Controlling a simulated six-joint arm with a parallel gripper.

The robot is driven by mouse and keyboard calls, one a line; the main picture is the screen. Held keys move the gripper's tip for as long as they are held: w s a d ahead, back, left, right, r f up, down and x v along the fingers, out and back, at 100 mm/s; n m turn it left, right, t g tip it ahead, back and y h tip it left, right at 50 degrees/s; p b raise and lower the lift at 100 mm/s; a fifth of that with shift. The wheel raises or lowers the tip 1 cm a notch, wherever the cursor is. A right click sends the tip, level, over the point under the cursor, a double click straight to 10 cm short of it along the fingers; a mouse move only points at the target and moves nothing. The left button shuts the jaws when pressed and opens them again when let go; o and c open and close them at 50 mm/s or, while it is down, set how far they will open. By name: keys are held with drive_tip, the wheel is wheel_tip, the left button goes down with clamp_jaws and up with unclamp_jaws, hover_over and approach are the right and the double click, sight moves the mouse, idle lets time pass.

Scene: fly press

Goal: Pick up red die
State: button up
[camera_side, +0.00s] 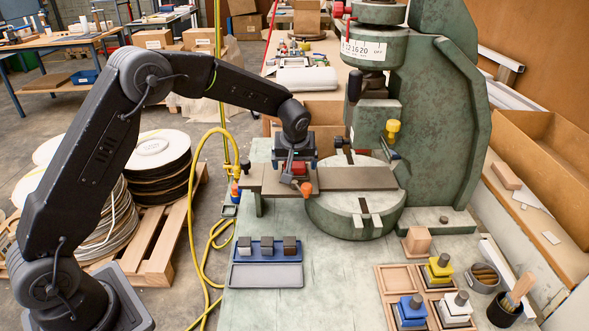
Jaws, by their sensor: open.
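My black gripper (291,171) points down over the left part of the press's flat bar, with its fingers apart. The red die (299,168) shows as a red patch at the fingers, low over the bar. The fingers and wrist hide much of it, and I cannot tell whether they touch it. The yellow die (438,269), blue die (410,309) and white die (455,307) stand in a wooden tray (391,279) at the front right. One compartment of that tray is empty.
The green fly press (440,120) rises close to the right of my gripper, above its round base (350,218). A blue tray (266,277) with grey blocks lies front left. A wooden block (418,240) and a brush cup (505,310) stand right. The front middle is clear.

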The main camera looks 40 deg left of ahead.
drive_tip(key=c, duration=1.2)
drive_tip(key=shift+c, duration=0.3)
drive_tip(key=shift+w+r, duration=0.1)
drive_tip(key=shift+r, duration=0.05)
